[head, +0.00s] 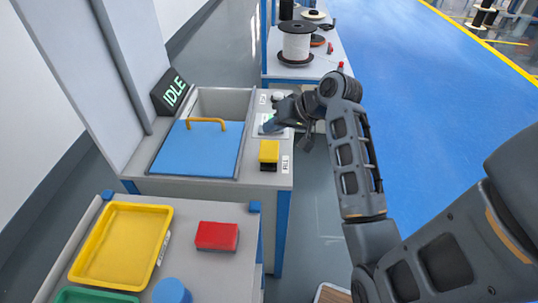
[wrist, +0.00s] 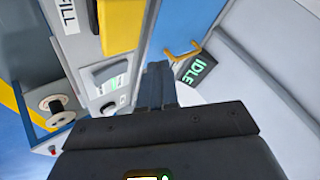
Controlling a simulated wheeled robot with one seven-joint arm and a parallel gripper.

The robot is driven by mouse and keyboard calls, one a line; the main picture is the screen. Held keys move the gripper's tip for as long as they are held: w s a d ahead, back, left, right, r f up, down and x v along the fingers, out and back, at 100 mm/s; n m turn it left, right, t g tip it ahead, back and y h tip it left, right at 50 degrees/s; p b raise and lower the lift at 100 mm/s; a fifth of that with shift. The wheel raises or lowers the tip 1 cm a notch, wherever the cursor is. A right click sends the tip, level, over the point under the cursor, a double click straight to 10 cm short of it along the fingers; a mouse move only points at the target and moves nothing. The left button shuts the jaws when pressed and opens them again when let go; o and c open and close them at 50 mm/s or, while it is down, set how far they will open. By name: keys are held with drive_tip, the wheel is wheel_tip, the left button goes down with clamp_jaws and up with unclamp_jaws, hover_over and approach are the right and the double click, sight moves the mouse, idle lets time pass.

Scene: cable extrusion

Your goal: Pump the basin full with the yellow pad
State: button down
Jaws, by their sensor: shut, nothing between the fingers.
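The yellow pad (head: 269,151) sits on the right side of the grey bench, by a FILL label (head: 285,163). It also shows at the top of the wrist view (wrist: 122,24). The basin (head: 222,102) is to its left; a blue lid (head: 197,153) with an orange handle (head: 206,122) covers most of it, leaving a grey strip at the back. The water level is not visible. My gripper (head: 268,126) is shut and empty, behind the pad and apart from it. In the wrist view its fingertips (wrist: 158,68) are close together, beside the panel.
A sign (head: 172,92) at the back left reads IDLE. Another grey control (wrist: 112,71) with a label is on the panel near the pad. In front stand a yellow tray (head: 122,245), a red block (head: 217,236) and a blue round object (head: 171,291). A cable spool (head: 296,42) is behind.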

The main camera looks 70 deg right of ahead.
sight(269, 149)
wheel_tip(269, 149, down, 4)
drive_tip(key=shift+r+b, duration=0.25)
drive_tip(key=shift+b, duration=0.65)
drive_tip(key=shift+f, duration=0.4)
drive_tip(key=shift+f, duration=0.1)
idle(0.9)
drive_tip(key=shift+f, duration=0.3)
drive_tip(key=shift+f+b, duration=0.6)
drive_tip(key=shift+f, duration=0.75)
idle(1.6)
drive_tip(key=shift+r, duration=0.1)
drive_tip(key=shift+r+p, duration=1.7)
drive_tip(key=shift+p, duration=0.35)
